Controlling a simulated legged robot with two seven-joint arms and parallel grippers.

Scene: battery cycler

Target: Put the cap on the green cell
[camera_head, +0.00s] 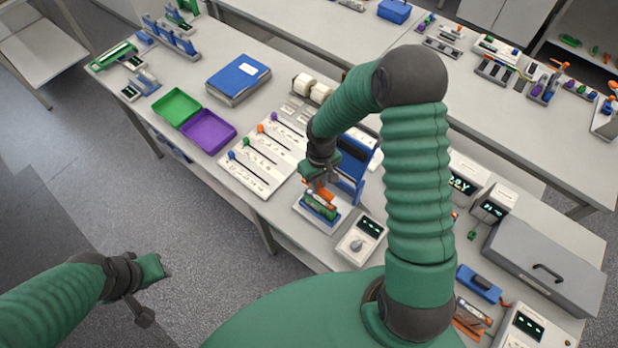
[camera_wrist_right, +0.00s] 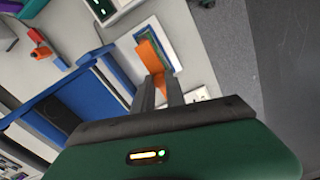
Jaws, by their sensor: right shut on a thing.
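My right gripper (camera_head: 318,182) is shut on an orange piece, which looks like the cap (camera_head: 326,193). It holds the cap just over the green cell (camera_head: 318,206). The cell lies in a blue and white holder (camera_head: 303,213) near the table's front edge. In the right wrist view the cap (camera_wrist_right: 150,55) stands out past the fingers (camera_wrist_right: 161,92), over the holder's white rim. The fingers and cap cover part of the cell, and I cannot tell whether the cap touches it. My left gripper (camera_head: 155,268) hangs over the floor, away from the table.
A blue upright stand (camera_head: 353,170) is close behind the holder. A white meter (camera_head: 360,241) stands to its right. A white board (camera_head: 250,172) with coloured leads lies to its left, then green (camera_head: 176,107) and purple (camera_head: 208,131) trays.

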